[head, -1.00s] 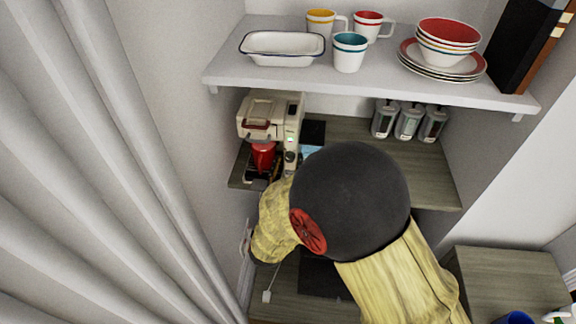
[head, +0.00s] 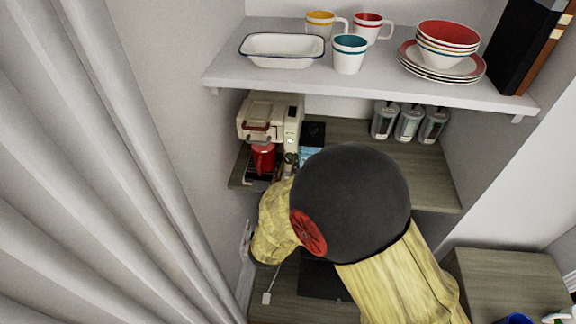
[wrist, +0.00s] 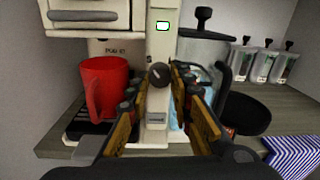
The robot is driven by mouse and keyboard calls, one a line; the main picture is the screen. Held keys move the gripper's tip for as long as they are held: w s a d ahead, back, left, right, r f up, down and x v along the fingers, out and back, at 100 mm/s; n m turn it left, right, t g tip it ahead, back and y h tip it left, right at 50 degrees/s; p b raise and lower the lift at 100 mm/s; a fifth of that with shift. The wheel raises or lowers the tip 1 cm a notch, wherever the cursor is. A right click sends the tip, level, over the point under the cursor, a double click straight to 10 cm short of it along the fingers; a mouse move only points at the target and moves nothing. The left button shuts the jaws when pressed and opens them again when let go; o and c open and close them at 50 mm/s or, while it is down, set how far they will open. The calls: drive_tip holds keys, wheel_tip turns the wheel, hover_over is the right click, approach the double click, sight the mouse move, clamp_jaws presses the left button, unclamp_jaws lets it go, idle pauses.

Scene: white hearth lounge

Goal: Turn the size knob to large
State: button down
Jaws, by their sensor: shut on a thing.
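The cream coffee machine (head: 270,112) stands on the wooden shelf at the left of the head view. In the wrist view its front column (wrist: 162,45) carries a small lit green display, with a dark round knob (wrist: 158,72) below it. My gripper (wrist: 158,82) faces the column, with one finger on each side of the knob, and is shut on it. The knob's setting and any labels are too small to read.
A red mug (wrist: 108,85) stands in the machine, close left of my fingers. A glass jug with a dark handle (wrist: 222,78) stands close right. Several canisters (head: 408,122) are farther right. The upper shelf (head: 300,80) with dishes overhangs the machine.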

drive_tip(key=shift+m, duration=0.3)
drive_tip(key=m+b, duration=0.3)
drive_tip(key=m, duration=0.1)
drive_tip(key=shift+a+f, duration=0.1)
drive_tip(key=m+b, duration=0.2)
drive_tip(key=m, duration=0.2)
drive_tip(key=shift+b, duration=0.35)
drive_tip(key=m, duration=0.3)
drive_tip(key=shift+r+y, duration=0.2)
drive_tip(key=shift+y, duration=0.1)
drive_tip(key=shift+m, duration=2)
drive_tip(key=c, duration=1.7)
unclamp_jaws()
drive_tip(key=shift+o, duration=0.6)
